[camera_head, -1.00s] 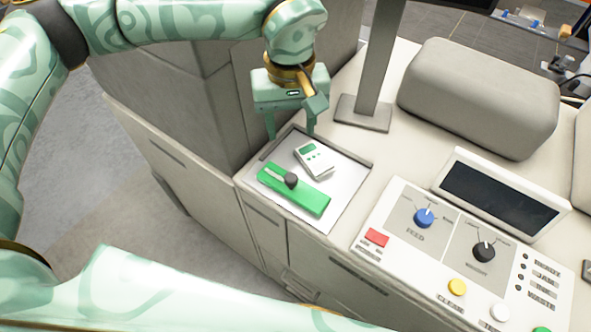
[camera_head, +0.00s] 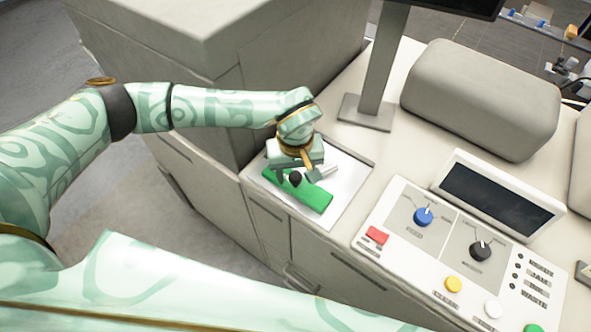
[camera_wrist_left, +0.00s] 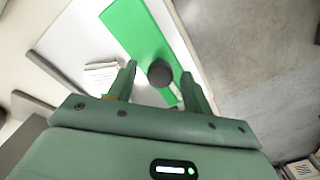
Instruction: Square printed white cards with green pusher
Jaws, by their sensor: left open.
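The green pusher (camera_head: 314,197), a flat bar with a dark round knob, lies in a shallow tray (camera_head: 345,208) on the counter. The left wrist view shows the green pusher (camera_wrist_left: 136,28) and its knob between my fingers. My left gripper (camera_head: 297,178) is open over the knob; whether the fingers touch it I cannot tell. The white cards (camera_head: 329,170), a small stack, lie beside the pusher, mostly hidden behind my gripper. In the left wrist view the white cards (camera_wrist_left: 102,74) show layered edges just left of a finger. My right gripper is out of view.
A control panel (camera_head: 400,232) with knobs and buttons and a tilted dark screen (camera_head: 497,196) stand to the right. A grey post (camera_head: 380,70) and a padded grey block (camera_head: 480,95) are behind. A tall grey cabinet (camera_head: 215,75) borders the tray's far left.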

